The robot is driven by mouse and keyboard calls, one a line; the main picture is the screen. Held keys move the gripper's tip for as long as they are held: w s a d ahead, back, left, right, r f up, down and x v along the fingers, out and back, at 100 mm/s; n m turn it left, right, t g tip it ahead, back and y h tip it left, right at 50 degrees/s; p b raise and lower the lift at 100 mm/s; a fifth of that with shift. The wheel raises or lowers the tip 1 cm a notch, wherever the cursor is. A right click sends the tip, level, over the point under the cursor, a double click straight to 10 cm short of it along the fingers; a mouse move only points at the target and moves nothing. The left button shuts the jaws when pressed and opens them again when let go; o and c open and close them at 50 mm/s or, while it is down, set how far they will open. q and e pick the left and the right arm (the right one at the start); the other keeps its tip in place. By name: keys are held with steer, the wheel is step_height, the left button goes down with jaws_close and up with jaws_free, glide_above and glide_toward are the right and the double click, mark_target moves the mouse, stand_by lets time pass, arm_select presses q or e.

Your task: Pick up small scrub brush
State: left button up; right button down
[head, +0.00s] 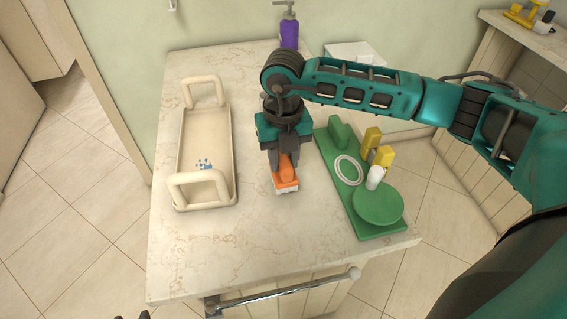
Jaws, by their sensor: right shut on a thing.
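The small scrub brush (286,176) has an orange body and a pale bristle edge at its base. It is at the middle of the marble counter, under my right gripper (285,155). My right gripper points down and is shut on the brush; its jaws hide the upper part. I cannot tell whether the bristles touch the counter. Small dark tips, likely my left gripper (132,316), show at the bottom edge of the head view, apart from the brush and mostly cut off.
A cream tray (181,150) with two raised handles lies left of the brush. A green board (345,181) with a round green disc, a white ring and yellow pieces lies right. A purple bottle (289,33) stands behind. The front counter (240,240) is clear.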

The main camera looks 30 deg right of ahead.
mark_target(283, 156)
step_height(283, 156, up, 18)
steer(key=shift+f, duration=0.2)
steer(key=c, duration=1.4)
jaws_free()
steer(key=c, duration=0.3)
steer(key=shift+f, duration=0.1)
